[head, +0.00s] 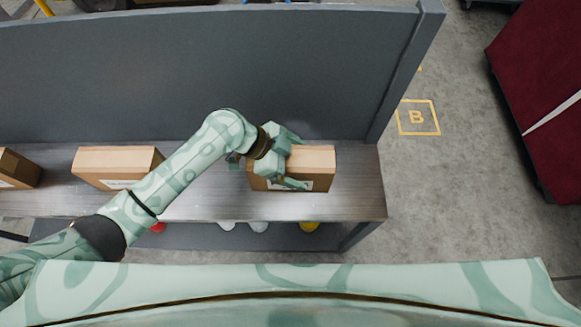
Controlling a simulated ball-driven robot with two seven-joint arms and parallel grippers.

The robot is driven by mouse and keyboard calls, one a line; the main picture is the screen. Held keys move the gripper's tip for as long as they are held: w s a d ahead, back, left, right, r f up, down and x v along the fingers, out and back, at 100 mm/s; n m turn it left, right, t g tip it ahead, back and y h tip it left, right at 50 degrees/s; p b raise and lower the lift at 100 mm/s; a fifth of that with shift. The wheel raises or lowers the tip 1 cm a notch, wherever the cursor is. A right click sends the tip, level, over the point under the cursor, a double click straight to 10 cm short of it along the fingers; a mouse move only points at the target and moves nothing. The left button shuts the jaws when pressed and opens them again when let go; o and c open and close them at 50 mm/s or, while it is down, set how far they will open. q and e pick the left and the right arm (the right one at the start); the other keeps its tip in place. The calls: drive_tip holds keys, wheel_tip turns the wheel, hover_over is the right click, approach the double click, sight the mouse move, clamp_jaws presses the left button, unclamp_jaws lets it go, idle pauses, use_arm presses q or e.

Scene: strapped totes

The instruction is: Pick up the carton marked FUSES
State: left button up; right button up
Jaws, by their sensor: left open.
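Three brown cartons stand on the grey shelf (350,208). The right carton (318,160) is near the shelf's right end, with a white label on its front. My left gripper (275,165) is open at this carton's left part, over its top and front, and hides some of it. I cannot tell whether the fingers touch it. The middle carton (112,162) has a white label partly behind my left arm. The left carton (18,169) is cut by the picture's edge. The label writing is too small to read, so I cannot tell which carton is marked FUSES. My right gripper is not in view.
A tall grey back panel (200,80) rises behind the cartons. Red, white and yellow items (309,226) show below the shelf's front edge. At the right are a floor square marked B (417,117) and a dark red strapped block (540,90). The floor between is clear.

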use_arm(q)
drive_tip(key=c, duration=1.5)
drive_tip(key=shift+r, duration=0.1)
drive_tip(key=shift+c, duration=1.3)
